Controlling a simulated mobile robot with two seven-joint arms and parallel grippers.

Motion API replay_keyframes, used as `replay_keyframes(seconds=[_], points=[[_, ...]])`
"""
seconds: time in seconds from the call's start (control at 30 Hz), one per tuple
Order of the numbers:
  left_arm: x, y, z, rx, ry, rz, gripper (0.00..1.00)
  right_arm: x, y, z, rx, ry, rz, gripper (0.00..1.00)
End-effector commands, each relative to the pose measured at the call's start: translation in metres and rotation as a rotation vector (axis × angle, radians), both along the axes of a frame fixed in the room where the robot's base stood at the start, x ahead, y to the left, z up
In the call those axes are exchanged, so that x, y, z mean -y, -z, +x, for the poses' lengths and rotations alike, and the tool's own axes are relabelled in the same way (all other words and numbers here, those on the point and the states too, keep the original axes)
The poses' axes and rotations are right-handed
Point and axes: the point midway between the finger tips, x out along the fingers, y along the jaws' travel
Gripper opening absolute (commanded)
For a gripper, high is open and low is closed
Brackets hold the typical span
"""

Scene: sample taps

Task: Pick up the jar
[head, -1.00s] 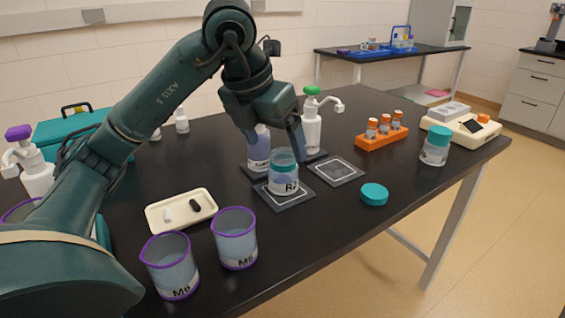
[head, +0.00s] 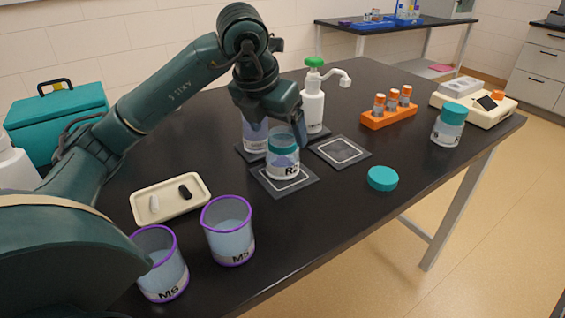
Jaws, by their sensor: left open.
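An open clear jar (head: 283,166) with a teal band at its neck and a label starting with "R" stands upright on a dark square mat with a white outline (head: 262,181). My left gripper (head: 286,136) is at the top of this jar, pointing down. Its jaws are open; one finger shows at the jar's right side, and the other is hidden. I cannot tell whether it touches the jar. A teal lid (head: 382,178) lies on the table to the right. Another jar (head: 448,126) with a teal lid stands farther right. My right gripper is not in view.
A bottle (head: 254,136) and a green-topped pump bottle (head: 313,104) stand close behind the jar. An empty mat (head: 341,151) lies to its right. Two purple-rimmed beakers (head: 228,236) and a cream tray (head: 171,207) are nearer. An orange vial rack (head: 389,118) stands right.

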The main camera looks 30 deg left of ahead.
Motion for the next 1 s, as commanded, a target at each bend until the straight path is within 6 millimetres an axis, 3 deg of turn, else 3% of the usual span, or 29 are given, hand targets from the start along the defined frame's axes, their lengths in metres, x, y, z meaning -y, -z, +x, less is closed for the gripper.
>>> replay_keyframes(seconds=[0.3, 0.63, 1.0], points=[[-0.003, 0.041, 0.016, -0.003, 0.002, -0.001, 0.84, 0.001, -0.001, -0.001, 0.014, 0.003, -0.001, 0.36], [-0.003, 0.046, 0.019, -0.001, 0.001, -0.001, 0.83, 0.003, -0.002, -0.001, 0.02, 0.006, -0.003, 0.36], [-0.003, 0.046, 0.019, -0.001, 0.0, -0.001, 0.53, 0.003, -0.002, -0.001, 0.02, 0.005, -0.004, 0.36]])
